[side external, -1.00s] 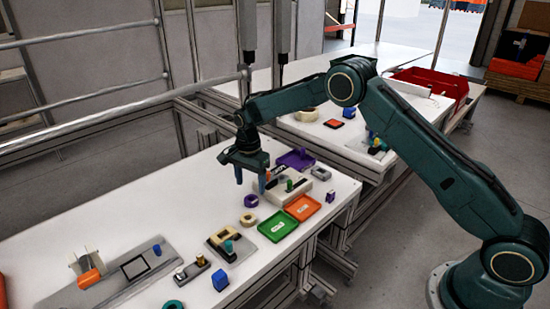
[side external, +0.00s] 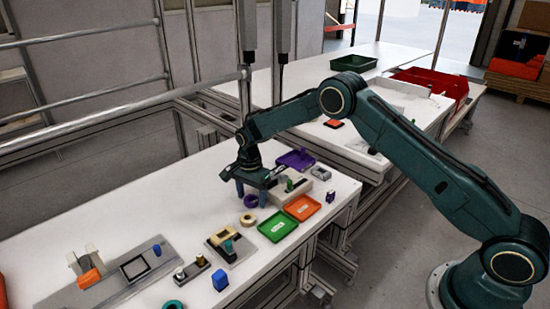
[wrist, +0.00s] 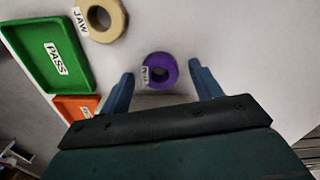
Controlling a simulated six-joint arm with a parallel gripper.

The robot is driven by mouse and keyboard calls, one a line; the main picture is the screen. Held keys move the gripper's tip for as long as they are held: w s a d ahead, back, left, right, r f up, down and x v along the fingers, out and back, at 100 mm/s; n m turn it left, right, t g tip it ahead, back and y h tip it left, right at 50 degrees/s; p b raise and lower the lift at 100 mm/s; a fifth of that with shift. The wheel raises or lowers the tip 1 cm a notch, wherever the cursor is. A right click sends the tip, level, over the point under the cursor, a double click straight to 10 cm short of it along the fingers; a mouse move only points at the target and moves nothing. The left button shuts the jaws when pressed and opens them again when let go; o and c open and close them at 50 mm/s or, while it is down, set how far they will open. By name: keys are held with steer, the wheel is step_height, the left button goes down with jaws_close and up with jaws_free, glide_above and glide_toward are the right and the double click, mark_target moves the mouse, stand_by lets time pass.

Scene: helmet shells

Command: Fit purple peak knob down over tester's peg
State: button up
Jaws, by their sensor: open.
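The purple peak knob (wrist: 160,71) is a ring with a central hole and a white label, lying on the white table. It also shows in the side external view (side external: 251,202). My gripper (wrist: 161,78) is open just above the table, with one blue finger on each side of the knob and visible gaps to it. Its dark palm covers the lower part of the wrist view. A cream block with a small green upright piece (side external: 289,186) stands just right of my gripper. I cannot tell whether this is the tester's peg.
A cream ring labelled JAW (wrist: 103,17), a green PASS tray (wrist: 53,53) and an orange tray (wrist: 77,106) lie near the knob. A purple tray (side external: 296,160) is behind. A fixture with a teal piece (side external: 229,246) stands in front. The table left of my gripper is clear.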

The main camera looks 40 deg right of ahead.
steer(key=c, duration=1)
steer(key=shift+r, duration=0.1)
steer(key=shift+c, duration=0.2)
step_height(320, 180, up, 20)
stand_by(0.5)
